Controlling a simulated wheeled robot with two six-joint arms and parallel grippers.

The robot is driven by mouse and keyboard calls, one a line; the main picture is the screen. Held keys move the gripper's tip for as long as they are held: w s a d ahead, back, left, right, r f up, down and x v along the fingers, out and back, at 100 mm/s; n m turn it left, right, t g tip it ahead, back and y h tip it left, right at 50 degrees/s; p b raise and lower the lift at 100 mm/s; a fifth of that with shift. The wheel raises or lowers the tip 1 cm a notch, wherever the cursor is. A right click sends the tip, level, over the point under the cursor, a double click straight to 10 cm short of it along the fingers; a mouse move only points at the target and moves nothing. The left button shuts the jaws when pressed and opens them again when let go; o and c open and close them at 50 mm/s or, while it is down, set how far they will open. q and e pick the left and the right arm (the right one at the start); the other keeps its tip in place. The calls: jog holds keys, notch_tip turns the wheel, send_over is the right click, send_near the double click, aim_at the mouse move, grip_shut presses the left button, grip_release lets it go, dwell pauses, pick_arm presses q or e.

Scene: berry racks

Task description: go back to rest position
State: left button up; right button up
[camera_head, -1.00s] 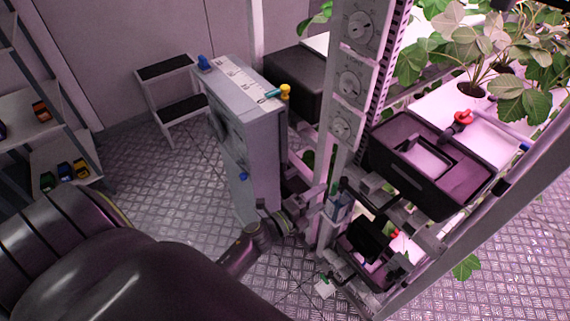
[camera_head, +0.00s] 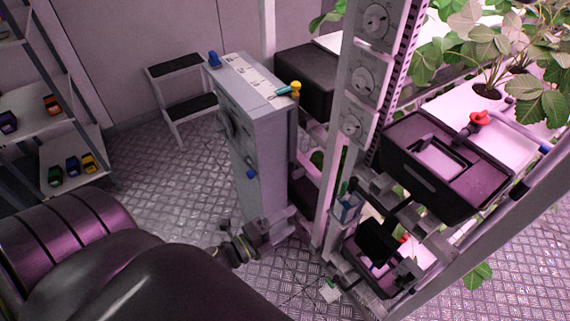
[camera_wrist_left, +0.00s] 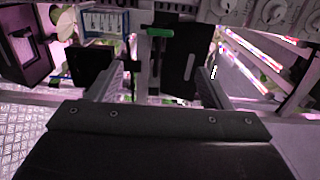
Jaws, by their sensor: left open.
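My left gripper (camera_head: 283,222) is at the end of the dark arm that comes in from the left. It is in front of the lower part of the grey cabinet (camera_head: 262,165), to the left of the rack post (camera_head: 352,122). In the left wrist view its two fingers (camera_wrist_left: 160,82) are spread apart, with nothing held between them. A dark panel with a green handle (camera_wrist_left: 160,32) shows beyond the fingers. My right gripper is not in view.
The rack carries a black crate (camera_head: 425,185) and leafy plants (camera_head: 490,50). A small blue-and-white container (camera_head: 347,207) is near the post. A step stool (camera_head: 180,85) stands behind, and a shelf (camera_head: 70,165) with small coloured items at left. Floor between them is clear.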

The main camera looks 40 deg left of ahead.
pick_arm(q)
jog(key=shift+f, duration=0.1)
jog(key=s+a+f+n+g+y, duration=0.2)
jog(key=f+n, duration=0.2)
jog(key=f, duration=0.4)
jog(key=s+a+f+n+g+y, duration=0.2)
jog(key=s+a+f+n+y, duration=0.15)
jog(key=f, duration=0.35)
jog(key=s+a+f+n+g+y, duration=0.1)
jog(key=a+f+n+g, duration=0.1)
jog(key=f+n, duration=0.45)
jog(key=s+d+f+n+g, duration=0.1)
jog(key=s+f+n+g, duration=0.3)
jog(key=s+f, duration=0.5)
jog(key=s+d+f+n+g, duration=0.1)
jog(key=s+f+n+g, duration=0.3)
jog(key=s+f, duration=0.5)
jog(key=s+g, duration=0.1)
jog(key=s, duration=0.5)
jog(key=shift+s+g+y, duration=0.2)
jog(key=shift+g+y, duration=0.15)
jog(key=shift+g, duration=0.05)
jog(key=shift+d, duration=0.1)
